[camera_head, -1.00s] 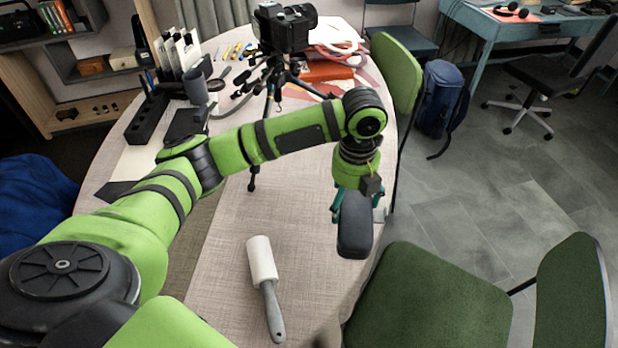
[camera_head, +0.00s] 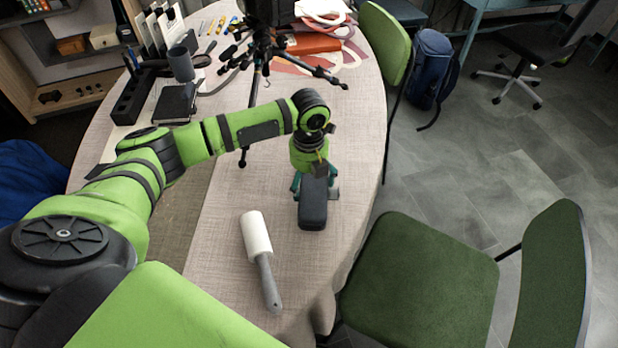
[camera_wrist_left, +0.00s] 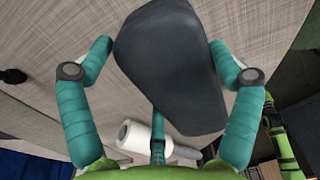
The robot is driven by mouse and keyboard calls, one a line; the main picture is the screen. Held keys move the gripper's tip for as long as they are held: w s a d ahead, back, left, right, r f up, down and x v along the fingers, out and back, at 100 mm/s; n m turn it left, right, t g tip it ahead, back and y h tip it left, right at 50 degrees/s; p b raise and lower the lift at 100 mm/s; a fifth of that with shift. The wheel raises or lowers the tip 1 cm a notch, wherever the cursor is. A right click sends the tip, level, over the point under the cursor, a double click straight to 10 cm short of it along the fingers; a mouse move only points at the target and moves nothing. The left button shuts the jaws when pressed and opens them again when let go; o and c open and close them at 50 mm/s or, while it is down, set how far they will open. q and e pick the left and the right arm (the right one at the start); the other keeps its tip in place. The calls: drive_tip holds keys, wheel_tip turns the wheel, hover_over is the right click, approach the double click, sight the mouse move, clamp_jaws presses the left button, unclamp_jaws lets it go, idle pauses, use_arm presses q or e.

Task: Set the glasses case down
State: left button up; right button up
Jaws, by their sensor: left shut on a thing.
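The glasses case (camera_head: 313,204) is a dark grey, rounded, elongated case. My left gripper (camera_head: 315,183), with teal fingers, is shut on it over the right part of the table (camera_head: 225,290). In the left wrist view the case (camera_wrist_left: 172,62) fills the upper middle, between the fingers of the gripper (camera_wrist_left: 160,65). The case is at or close above the cloth; I cannot tell whether it touches. My right gripper is not in view.
A white lint roller (camera_head: 257,234) lies left of the case. A black tripod (camera_head: 262,60) stands behind, with one leg near my forearm. A black box (camera_head: 175,103) and cup (camera_head: 181,64) are at back left. A green chair (camera_head: 420,280) stands at right.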

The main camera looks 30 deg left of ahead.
use_arm(q)
drive_tip(key=shift+f, duration=0.1)
drive_tip(key=o, duration=1.4)
wheel_tip(320, 180, up, 12)
drive_tip(key=shift+b, duration=0.35)
